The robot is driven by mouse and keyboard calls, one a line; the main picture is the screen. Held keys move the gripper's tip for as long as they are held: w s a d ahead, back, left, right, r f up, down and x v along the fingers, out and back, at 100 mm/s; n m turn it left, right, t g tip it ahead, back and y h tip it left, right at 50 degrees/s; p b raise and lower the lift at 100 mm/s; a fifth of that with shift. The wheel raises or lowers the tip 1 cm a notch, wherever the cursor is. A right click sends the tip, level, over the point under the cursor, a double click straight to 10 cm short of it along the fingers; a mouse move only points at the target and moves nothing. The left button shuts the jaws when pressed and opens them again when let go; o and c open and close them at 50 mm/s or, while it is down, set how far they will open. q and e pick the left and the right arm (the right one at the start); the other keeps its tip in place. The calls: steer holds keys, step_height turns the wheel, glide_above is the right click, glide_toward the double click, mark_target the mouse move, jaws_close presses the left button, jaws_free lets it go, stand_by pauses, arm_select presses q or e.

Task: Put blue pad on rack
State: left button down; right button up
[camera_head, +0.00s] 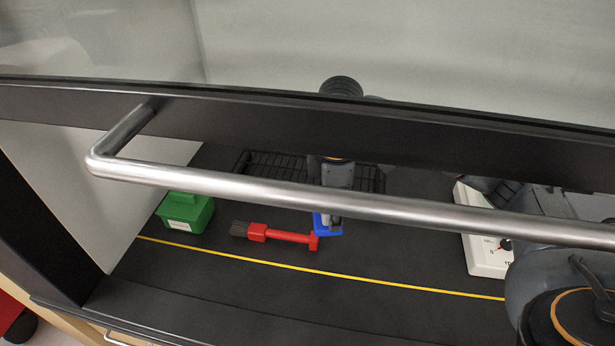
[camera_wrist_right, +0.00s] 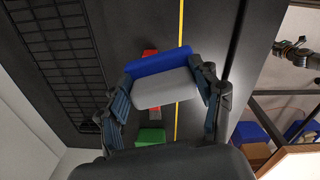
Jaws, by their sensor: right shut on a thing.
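The blue pad (camera_wrist_right: 158,65), a blue block with a pale grey face, is between the fingers of my right gripper (camera_wrist_right: 163,84). The gripper is shut on it. In the head view the blue pad (camera_head: 322,224) shows just below the sash handle, beside the red brush's end. The black wire rack (camera_head: 262,161) lies behind it, partly hidden by the handle and my right arm. The rack (camera_wrist_right: 62,42) fills the upper left of the wrist view. What looks like my left gripper (camera_wrist_right: 287,48) is small at that view's right edge, outside the hood; its fingers are unclear.
A red brush (camera_head: 283,236) lies close to the pad. A green box (camera_head: 185,213) stands at the left, a white device with a dial (camera_head: 487,258) at the right. The sash handle (camera_head: 260,188) crosses the front. The dark floor by the yellow line (camera_head: 330,277) is clear.

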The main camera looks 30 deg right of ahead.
steer(key=w+d+r+n, duration=0.1)
steer(key=w+d+n, duration=0.2)
steer(key=n, duration=1.2)
glide_toward(307, 181)
steer(key=s+d, duration=0.4)
steer(key=shift+d+f+p, duration=0.15)
steer(key=shift+f+p, duration=0.2)
steer(key=shift+f, duration=0.05)
steer(key=shift+w+f, duration=0.35)
steer(key=shift+f, duration=0.1)
steer(key=shift+w+d+f+p, duration=0.1)
steer(key=shift+f+p, duration=0.2)
step_height(307, 181, down, 2)
steer(key=shift+f+p, duration=0.1)
steer(key=shift+p, duration=0.45)
arm_select(q)
steer(key=shift+w+a+r, duration=0.35)
steer(key=shift+w+r, duration=0.15)
steer(key=shift+r, duration=0.05)
steer(key=shift+w+a+r, duration=0.3)
steer(key=shift+w+r, duration=0.15)
steer(key=shift+r, duration=0.1)
arm_select(e)
steer(key=shift+f, duration=0.25)
